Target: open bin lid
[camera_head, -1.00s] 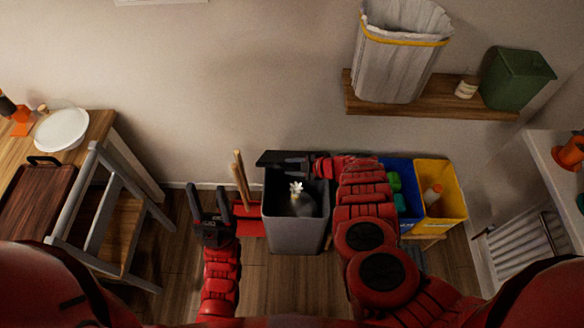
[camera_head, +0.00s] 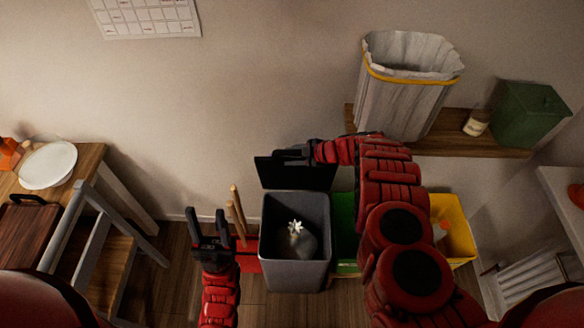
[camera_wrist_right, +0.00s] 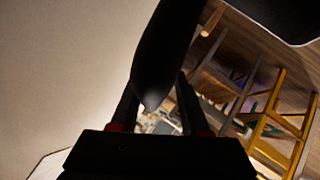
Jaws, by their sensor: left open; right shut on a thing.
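The grey bin (camera_head: 296,243) stands on the floor against the wall, and its inside shows from above. A grey bag with a white flower-like top (camera_head: 299,240) is inside it. The black lid (camera_head: 298,173) is raised at the back of the bin, near the wall. My right gripper (camera_head: 291,153) is shut on the lid's upper edge; in the right wrist view the dark lid (camera_wrist_right: 168,50) sits between the fingers. My left gripper (camera_head: 208,226) is open and empty, left of the bin, fingers pointing up.
Wooden handles (camera_head: 237,208) and a red dustpan (camera_head: 246,254) stand between my left gripper and the bin. Green (camera_head: 343,225) and yellow (camera_head: 455,228) bins stand to the right, partly behind my right arm. A shelf (camera_head: 470,132) hangs above; a wooden table (camera_head: 88,160) is at left.

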